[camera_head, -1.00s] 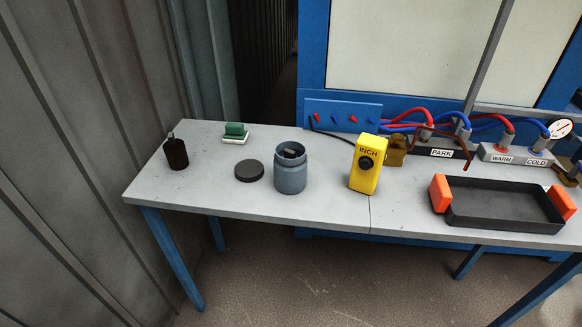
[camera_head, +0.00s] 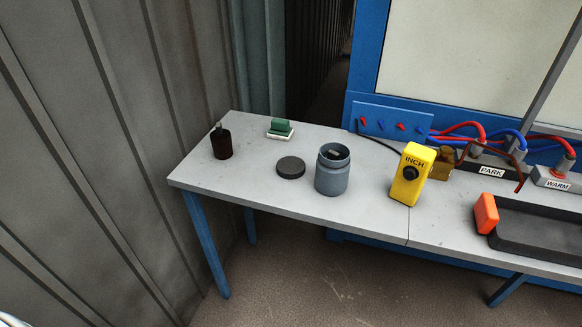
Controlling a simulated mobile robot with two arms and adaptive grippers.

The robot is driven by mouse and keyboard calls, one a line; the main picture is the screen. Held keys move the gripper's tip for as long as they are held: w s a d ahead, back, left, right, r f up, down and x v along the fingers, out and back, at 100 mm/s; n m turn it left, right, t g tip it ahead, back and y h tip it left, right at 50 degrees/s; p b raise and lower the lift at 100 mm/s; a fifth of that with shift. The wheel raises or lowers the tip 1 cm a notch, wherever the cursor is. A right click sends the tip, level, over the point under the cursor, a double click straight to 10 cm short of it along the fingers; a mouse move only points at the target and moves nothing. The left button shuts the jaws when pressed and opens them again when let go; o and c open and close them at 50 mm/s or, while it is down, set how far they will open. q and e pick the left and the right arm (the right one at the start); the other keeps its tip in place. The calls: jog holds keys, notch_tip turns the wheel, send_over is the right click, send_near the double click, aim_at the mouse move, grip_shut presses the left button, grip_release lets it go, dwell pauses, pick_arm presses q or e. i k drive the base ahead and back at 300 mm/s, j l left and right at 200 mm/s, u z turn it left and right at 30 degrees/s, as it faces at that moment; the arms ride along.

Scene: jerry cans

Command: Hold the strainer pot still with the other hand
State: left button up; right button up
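The strainer pot (camera_head: 332,176) is a blue-grey round pot standing upright and open on the grey table. Something dark and metallic shows inside its mouth, too small to make out. A dark round lid (camera_head: 291,167) lies flat on the table just left of the pot, apart from it. Neither of my grippers shows in the head view, and nothing touches the pot.
On the table (camera_head: 270,195) are a dark brown bottle (camera_head: 221,144), a green block on a white base (camera_head: 280,129), a yellow INCH box (camera_head: 411,175) and a black tray with orange ends (camera_head: 535,232). Hoses and fittings line the back right. The front left tabletop is clear.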

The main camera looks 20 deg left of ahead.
aim_at(331, 177)
jog(key=i+l+u, duration=0.45)
jog(key=l, duration=0.3)
jog(key=i+l+u, duration=0.2)
jog(key=l, duration=0.2)
